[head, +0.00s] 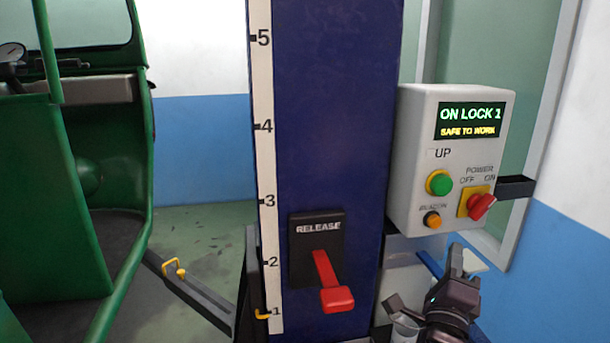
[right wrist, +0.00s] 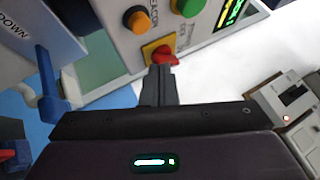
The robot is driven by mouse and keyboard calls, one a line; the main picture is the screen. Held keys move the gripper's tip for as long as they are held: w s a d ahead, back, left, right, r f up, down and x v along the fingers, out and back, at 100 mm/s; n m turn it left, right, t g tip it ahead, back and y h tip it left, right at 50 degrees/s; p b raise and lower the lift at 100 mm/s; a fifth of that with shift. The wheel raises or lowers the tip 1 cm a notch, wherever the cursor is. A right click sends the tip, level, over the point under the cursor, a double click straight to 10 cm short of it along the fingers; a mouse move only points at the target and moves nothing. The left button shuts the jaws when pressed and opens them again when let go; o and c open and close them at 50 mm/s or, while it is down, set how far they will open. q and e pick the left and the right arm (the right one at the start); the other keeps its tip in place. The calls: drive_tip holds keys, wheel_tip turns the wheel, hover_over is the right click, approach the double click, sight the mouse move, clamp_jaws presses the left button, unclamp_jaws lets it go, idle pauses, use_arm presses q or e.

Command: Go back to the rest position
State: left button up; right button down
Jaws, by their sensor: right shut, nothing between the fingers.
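My right gripper (head: 456,262) is shut and empty, low at the right, below the control box (head: 412,160). In the right wrist view its closed fingertips (right wrist: 162,72) point at the red power knob (right wrist: 160,54); I cannot tell whether they touch it there. In the head view the knob (head: 481,206) on its yellow plate stands clear above the gripper. The box display (head: 468,121) reads "ON LOCK 1, SAFE TO WORK". My left gripper is not in view.
A blue lift column (head: 330,120) with a numbered scale carries a red release lever (head: 332,285). A green rickshaw (head: 60,200) stands at the left, with a dark lift arm (head: 195,295) beside it. A blue lever (right wrist: 48,85) shows left of the fingers in the wrist view.

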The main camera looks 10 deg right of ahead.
drive_tip(key=s+a+f+n+g+y, duration=0.1)
drive_tip(key=a+f+n+g+y, duration=0.3)
drive_tip(key=f+n, duration=0.4)
drive_tip(key=s+a+f+n+g+y, duration=0.1)
drive_tip(key=s+a+f+n+y, duration=0.1)
drive_tip(key=a+f+n+y, duration=0.35)
drive_tip(key=s+a+f+n+g+y, duration=0.3)
drive_tip(key=s+f+n+g, duration=0.7)
drive_tip(key=s+f+n, duration=0.55)
wheel_tip(320, 180, down, 26)
drive_tip(key=s+g, duration=0.2)
drive_tip(key=s, duration=0.1)
drive_tip(key=s+d+f, duration=0.2)
drive_tip(key=s+f, duration=0.8)
drive_tip(key=s+d+f, duration=0.2)
drive_tip(key=s+f, duration=0.7)
drive_tip(key=f, duration=0.1)
drive_tip(key=shift+s+f+n+g+h, duration=0.3)
drive_tip(key=shift+s+f+g+h, duration=0.05)
drive_tip(key=shift+s+g, duration=0.05)
